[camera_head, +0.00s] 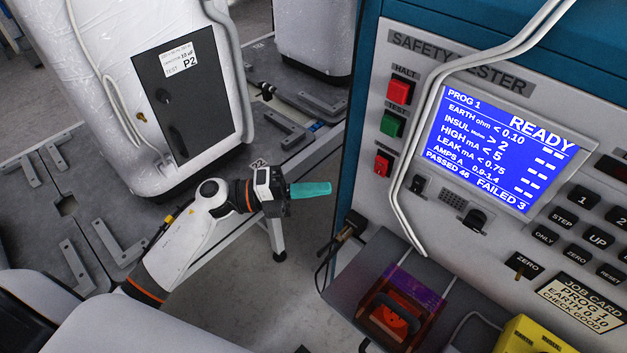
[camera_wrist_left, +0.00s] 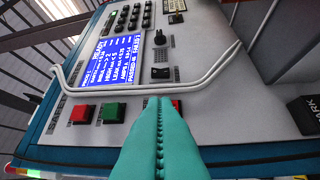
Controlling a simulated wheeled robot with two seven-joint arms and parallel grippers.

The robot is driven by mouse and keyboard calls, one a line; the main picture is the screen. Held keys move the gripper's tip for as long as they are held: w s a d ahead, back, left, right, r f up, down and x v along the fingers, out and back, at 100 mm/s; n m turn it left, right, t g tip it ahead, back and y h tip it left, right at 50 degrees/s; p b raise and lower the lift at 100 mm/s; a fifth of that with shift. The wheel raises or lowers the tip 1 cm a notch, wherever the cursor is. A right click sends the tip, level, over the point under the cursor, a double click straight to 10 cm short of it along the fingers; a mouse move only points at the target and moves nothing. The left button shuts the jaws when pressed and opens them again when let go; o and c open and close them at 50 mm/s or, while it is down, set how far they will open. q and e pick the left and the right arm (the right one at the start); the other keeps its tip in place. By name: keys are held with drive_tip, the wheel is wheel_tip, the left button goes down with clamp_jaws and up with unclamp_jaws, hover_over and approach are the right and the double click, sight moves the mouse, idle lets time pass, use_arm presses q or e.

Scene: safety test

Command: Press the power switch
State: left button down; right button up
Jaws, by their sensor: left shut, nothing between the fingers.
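The safety tester panel (camera_head: 412,165) stands at the right in the head view. On its left side are a red HALT button (camera_head: 400,91), a green TEST button (camera_head: 393,123) and a small red switch (camera_head: 383,163) below them, whose label I cannot read. The screen (camera_head: 505,148) is lit and says READY. My left gripper (camera_head: 328,188) has its teal fingers shut and empty, pointing at the panel, apart from it in the head view. In the left wrist view the fingers (camera_wrist_left: 160,100) largely cover the small red switch (camera_wrist_left: 177,104). My right gripper is not in view.
A bent white bar (camera_head: 424,110) crosses the panel just right of the buttons. A dark shelf (camera_head: 355,275) with a red-orange device (camera_head: 393,318) juts out below. A wrapped white unit (camera_head: 100,75) stands at the left. Floor shows between the bench and the tester.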

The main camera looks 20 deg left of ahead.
sight(384, 168)
use_arm(q)
drive_tip(key=w+d+r+p, duration=0.1)
drive_tip(key=w+d+p, duration=0.1)
drive_tip(key=w+d, duration=0.4)
drive_tip(key=shift+w+d+r, duration=0.15)
drive_tip(key=shift+w+d, duration=0.1)
drive_tip(key=shift+d, duration=0.4)
drive_tip(key=shift+w+r+p, duration=0.1)
drive_tip(key=shift+r+p, duration=0.3)
drive_tip(key=shift+p, duration=0.4)
drive_tip(key=shift+f+n+p, duration=0.15)
drive_tip(key=shift+n+p, duration=0.15)
drive_tip(key=shift+f, duration=0.1)
